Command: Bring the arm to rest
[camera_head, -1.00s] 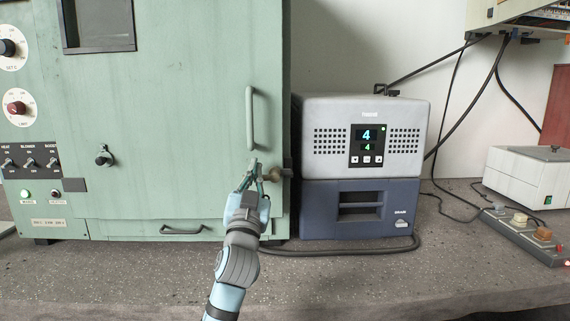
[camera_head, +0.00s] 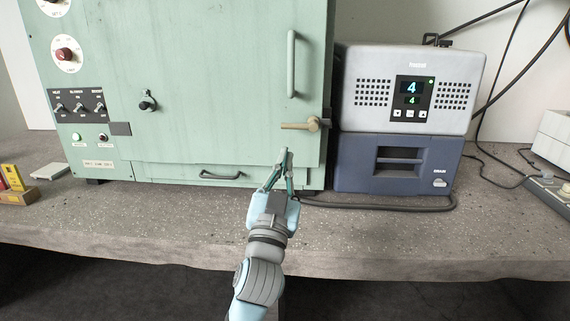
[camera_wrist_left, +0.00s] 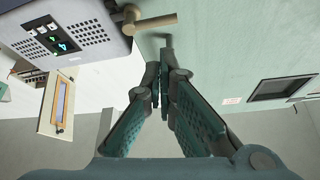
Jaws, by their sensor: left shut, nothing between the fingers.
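My left gripper (camera_head: 284,152) is shut and empty in front of the green cabinet (camera_head: 230,60), below its brass latch handle (camera_head: 304,125). In the left wrist view the closed fingertips (camera_wrist_left: 164,50) point toward the cabinet front, and the latch handle (camera_wrist_left: 152,23) lies just beyond them, apart from them. The latch lever lies level, pointing left across the door. The cabinet door looks closed. My right gripper is not in view.
A grey and blue unit (camera_head: 395,165) showing "4" stands right of the cabinet, with a cable (camera_head: 380,207) along its base. Yellow and red blocks (camera_head: 13,180) sit at the far left. The bench front (camera_head: 160,235) is clear.

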